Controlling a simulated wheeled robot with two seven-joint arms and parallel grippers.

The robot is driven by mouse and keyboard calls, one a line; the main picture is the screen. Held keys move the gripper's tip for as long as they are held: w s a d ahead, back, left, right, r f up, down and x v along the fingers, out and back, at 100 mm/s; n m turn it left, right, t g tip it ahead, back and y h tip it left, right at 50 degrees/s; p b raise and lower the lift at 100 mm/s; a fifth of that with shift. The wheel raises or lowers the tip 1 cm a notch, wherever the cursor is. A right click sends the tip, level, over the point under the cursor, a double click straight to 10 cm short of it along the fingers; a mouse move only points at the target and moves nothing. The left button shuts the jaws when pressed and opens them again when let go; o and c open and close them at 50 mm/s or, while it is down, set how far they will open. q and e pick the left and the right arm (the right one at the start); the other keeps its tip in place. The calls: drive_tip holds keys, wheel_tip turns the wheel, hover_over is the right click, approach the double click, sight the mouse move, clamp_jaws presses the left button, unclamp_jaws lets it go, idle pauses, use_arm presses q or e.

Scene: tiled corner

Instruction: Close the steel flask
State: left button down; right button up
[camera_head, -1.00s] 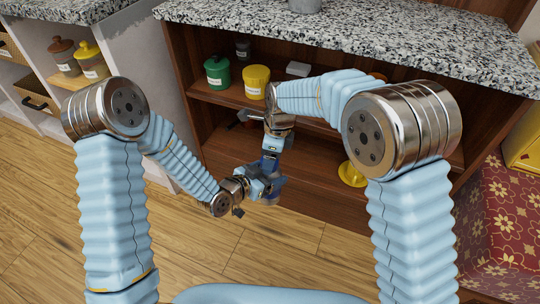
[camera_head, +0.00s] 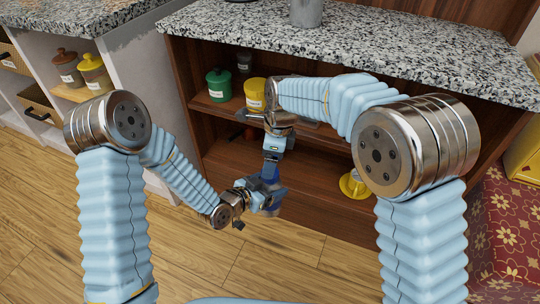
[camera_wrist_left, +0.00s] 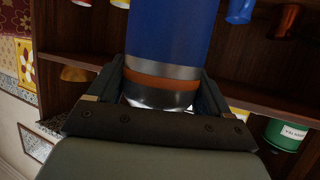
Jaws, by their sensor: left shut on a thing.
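In the left wrist view, a flask (camera_wrist_left: 168,35) with a blue body, a steel band, a brown-orange ring and a steel end stands between the fingers of my left gripper (camera_wrist_left: 160,98). My left gripper is shut on it around its steel end. In the head view, my left gripper (camera_head: 258,196) is low in front of the cabinet, and the flask is mostly hidden there by the grippers. My right gripper (camera_head: 270,178) points down just above the left one, close to the flask. Its fingers are too small and covered to judge. The flask's far end and any lid are out of sight.
A wooden cabinet with a granite top (camera_head: 350,40) stands behind the grippers. Its shelf holds a green jar (camera_head: 219,86) and a yellow jar (camera_head: 255,93). A grey cylinder (camera_head: 306,12) stands on top. A yellow object (camera_head: 353,184) is low at right. Wooden floor lies free in front.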

drive_tip(key=n, duration=0.6)
drive_tip(key=shift+s+r+n, duration=0.1)
drive_tip(key=shift+n, duration=0.3)
drive_tip(key=n, duration=0.5)
drive_tip(key=shift+a+r+n, duration=0.1)
drive_tip(key=shift+r+n, duration=0.05)
drive_tip(key=shift+n, duration=0.25)
drive_tip(key=n, duration=0.6)
drive_tip(key=shift+r+h, duration=0.15)
drive_tip(key=shift+h, duration=0.25)
drive_tip(key=n, duration=0.6)
drive_tip(key=shift+r+n, duration=0.2)
drive_tip(key=shift+n, duration=0.1)
drive_tip(key=n, duration=0.5)
drive_tip(key=shift+r+n, duration=0.15)
drive_tip(key=shift+n, duration=0.25)
drive_tip(key=n, duration=0.6)
drive_tip(key=shift+r, duration=0.25)
drive_tip(key=n, duration=0.6)
drive_tip(key=shift+r+h, duration=0.2)
drive_tip(key=shift+h, duration=0.1)
drive_tip(key=n, duration=0.4)
drive_tip(key=shift+r, duration=0.2)
drive_tip(key=n, duration=0.3)
drive_tip(key=shift+r+n, duration=0.15)
drive_tip(key=shift+n, duration=0.25)
